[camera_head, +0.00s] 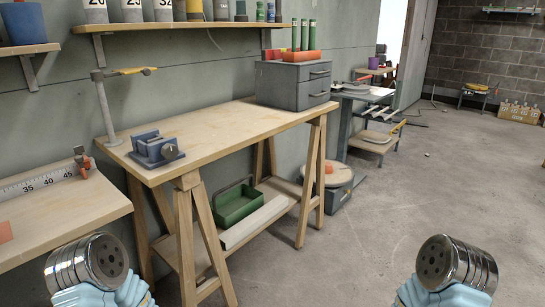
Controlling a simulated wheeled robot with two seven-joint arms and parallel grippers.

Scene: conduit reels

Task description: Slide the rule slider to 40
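A white rule (40,184) with black marks lies along the back of the low wooden bench at the left edge. The rule's left part is outside the picture. Only chrome-ended parts of my arms show at the bottom left and bottom right. No gripper fingers are in view, and nothing of mine touches the slider.
The low bench (75,222) has an orange piece (5,232) near its left side. A taller trestle table (215,130) beside it carries a blue vise (156,149), a metal stand (104,105) and a grey drawer box (292,84).

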